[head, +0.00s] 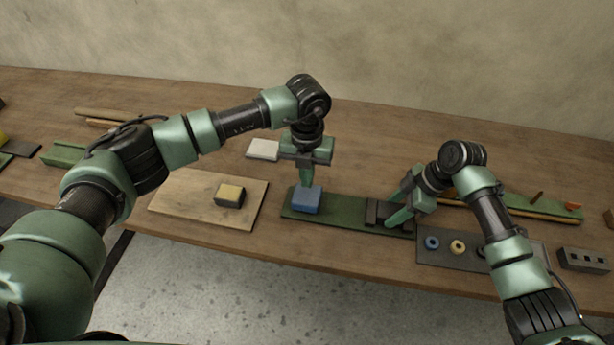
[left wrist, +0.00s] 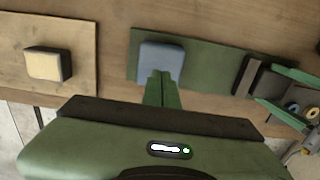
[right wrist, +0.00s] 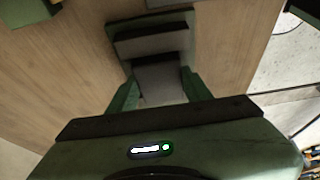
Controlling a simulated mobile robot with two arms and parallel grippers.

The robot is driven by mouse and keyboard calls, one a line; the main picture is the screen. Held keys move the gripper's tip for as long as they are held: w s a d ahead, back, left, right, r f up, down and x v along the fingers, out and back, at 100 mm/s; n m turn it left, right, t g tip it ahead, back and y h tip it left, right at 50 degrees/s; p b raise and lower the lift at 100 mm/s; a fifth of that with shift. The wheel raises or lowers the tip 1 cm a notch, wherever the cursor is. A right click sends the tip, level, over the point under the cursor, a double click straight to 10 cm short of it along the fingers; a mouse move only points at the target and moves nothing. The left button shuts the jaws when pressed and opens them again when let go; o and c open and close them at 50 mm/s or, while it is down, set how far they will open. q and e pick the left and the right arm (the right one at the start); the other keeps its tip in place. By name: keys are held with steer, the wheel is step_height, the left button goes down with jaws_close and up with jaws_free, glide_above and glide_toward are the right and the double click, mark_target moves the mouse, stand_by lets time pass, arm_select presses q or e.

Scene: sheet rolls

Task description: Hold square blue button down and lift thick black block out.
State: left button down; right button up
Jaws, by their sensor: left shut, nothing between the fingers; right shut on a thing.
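The square blue button (head: 306,200) stands on the left part of a long green board (head: 340,220). My left gripper (head: 305,184) is shut and empty, pointing down with its tips at the blue button; in the left wrist view the tips overlap the button (left wrist: 162,62). Whether the button is pressed down cannot be told. My right gripper (head: 393,218) is at the board's right end. It is shut on a thick black block (right wrist: 160,84), with one finger on each side. A dark piece (right wrist: 150,42) sits right beside the block. Whether the block is raised is unclear.
A wooden board (head: 170,205) with a yellow-topped dark block (head: 230,194) lies left of the green board. A grey plate with rings (head: 430,243) and a grey slotted block (head: 583,259) lie to the right. A white pad (head: 263,149) lies behind. The table's front edge is close.

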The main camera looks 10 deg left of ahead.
mark_target(307, 195)
stand_by(0.5)
arm_select(q)
steer(key=shift+f, duration=2.7)
steer(key=shift+s, duration=0.15)
arm_select(e)
steer(key=shift+r, duration=2.55)
arm_select(q)
step_height(307, 195, up, 9)
steer(key=shift+r, duration=0.1)
steer(key=shift+d, duration=0.1)
